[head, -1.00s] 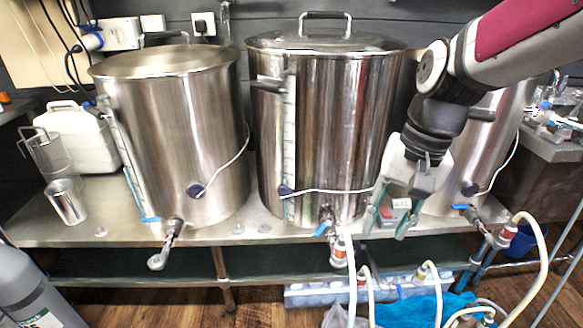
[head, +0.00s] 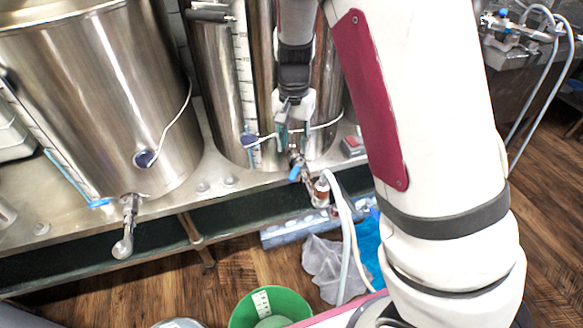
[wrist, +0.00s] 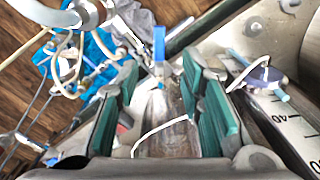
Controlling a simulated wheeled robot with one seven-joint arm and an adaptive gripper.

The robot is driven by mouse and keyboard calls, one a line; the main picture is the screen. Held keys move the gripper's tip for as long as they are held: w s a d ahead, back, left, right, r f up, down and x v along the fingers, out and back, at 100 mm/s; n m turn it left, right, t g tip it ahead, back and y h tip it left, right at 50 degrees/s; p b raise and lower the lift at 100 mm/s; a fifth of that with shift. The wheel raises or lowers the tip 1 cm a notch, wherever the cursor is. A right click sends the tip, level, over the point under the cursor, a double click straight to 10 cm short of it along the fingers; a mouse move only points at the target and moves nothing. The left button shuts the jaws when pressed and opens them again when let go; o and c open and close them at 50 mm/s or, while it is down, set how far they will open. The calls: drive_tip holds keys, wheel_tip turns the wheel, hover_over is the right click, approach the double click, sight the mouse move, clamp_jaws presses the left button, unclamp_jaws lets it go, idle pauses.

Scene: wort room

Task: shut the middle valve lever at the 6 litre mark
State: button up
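The middle steel pot (head: 215,80) has a valve low on its front with a blue lever (head: 295,172). The lever also shows in the wrist view (wrist: 159,45), upright in the picture, beyond and between my fingertips. My gripper (head: 293,138) is just above the valve, pointing down. In the wrist view, its teal finger pads (wrist: 160,85) stand wide apart with nothing held. A marked scale strip (head: 243,85) runs up the pot; its numbers are too small to read in the head view, and I cannot tell the liquid level.
The left pot (head: 100,90) has its own valve (head: 129,225). A white hose (head: 343,230) hangs from the middle valve's outlet. A white cable crosses the pot near my fingers. A green bucket (head: 240,318) and clear plastic bag (head: 322,268) are on the floor.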

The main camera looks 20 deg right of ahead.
sight(294, 173)
wheel_tip(294, 173, down, 10)
drive_tip(key=b, duration=0.2)
drive_tip(key=shift+b, duration=0.35)
drive_tip(key=shift+r, duration=0.1)
clamp_jaws()
